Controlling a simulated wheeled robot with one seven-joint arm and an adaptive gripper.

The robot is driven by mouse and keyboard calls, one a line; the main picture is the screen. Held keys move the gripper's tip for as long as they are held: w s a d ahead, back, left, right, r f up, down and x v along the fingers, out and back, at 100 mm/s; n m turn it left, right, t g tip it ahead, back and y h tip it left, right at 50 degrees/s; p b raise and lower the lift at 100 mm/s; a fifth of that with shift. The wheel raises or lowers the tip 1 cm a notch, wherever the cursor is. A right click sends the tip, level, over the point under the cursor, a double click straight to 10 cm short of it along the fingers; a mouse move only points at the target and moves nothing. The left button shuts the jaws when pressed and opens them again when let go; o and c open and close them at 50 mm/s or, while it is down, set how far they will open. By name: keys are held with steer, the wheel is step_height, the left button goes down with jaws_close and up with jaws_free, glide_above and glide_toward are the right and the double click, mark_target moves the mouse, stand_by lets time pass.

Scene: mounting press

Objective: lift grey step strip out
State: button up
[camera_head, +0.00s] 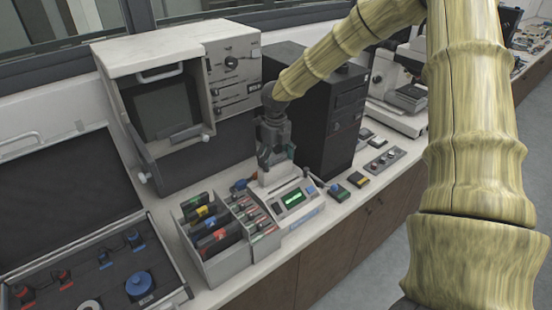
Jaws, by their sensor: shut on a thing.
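My gripper (273,158) points down above the back of a small light-grey device (305,212) with a green lit display. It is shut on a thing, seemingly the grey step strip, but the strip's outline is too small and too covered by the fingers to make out. A pale grey upright part (280,177) of the device stands directly below the fingers. I cannot tell whether the held thing still touches the device.
A grey divided box (226,264) with several dark, colour-labelled items stands close on the left. A white cabinet (222,62) and a black tower (314,115) stand behind. Small coloured-top boxes (340,191) lie to the right. An open case (100,262) is at far left.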

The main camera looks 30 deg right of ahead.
steer(key=c, duration=0.6)
steer(key=shift+r+p, duration=4.7)
steer(key=shift+r, duration=1.35)
steer(key=shift+r+p, duration=0.5)
steer(key=shift+r, duration=2.15)
